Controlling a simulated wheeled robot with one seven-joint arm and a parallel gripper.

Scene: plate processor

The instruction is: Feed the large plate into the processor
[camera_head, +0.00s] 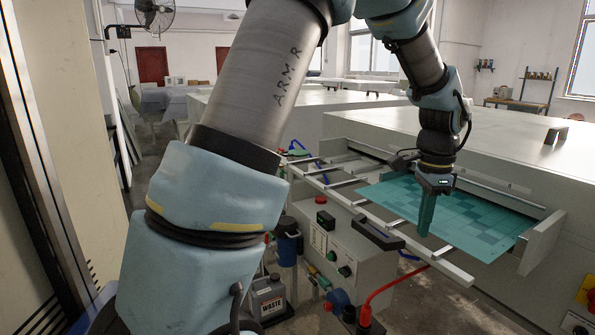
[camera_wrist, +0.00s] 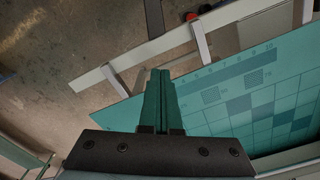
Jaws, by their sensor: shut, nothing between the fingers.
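The large plate (camera_head: 455,218) is a flat teal sheet with a printed checker pattern. In the head view it lies on the feed rails of the processor (camera_head: 345,262), with its far edge by the machine's slot. The wrist view shows part of the plate (camera_wrist: 265,105), with numbers along one edge. My gripper (camera_head: 424,236) points down over the plate's front edge. Its teal fingers (camera_wrist: 161,76) are pressed together with nothing between them. In the wrist view the fingertips sit beside the plate's edge; whether they touch it I cannot tell.
A front bar (camera_head: 455,272) runs along the rails, and an upright side guide (camera_head: 541,242) stands at the right end. A control panel with knobs, a red hose (camera_head: 385,288) and a waste canister (camera_head: 268,298) are below. Grey concrete floor lies in front.

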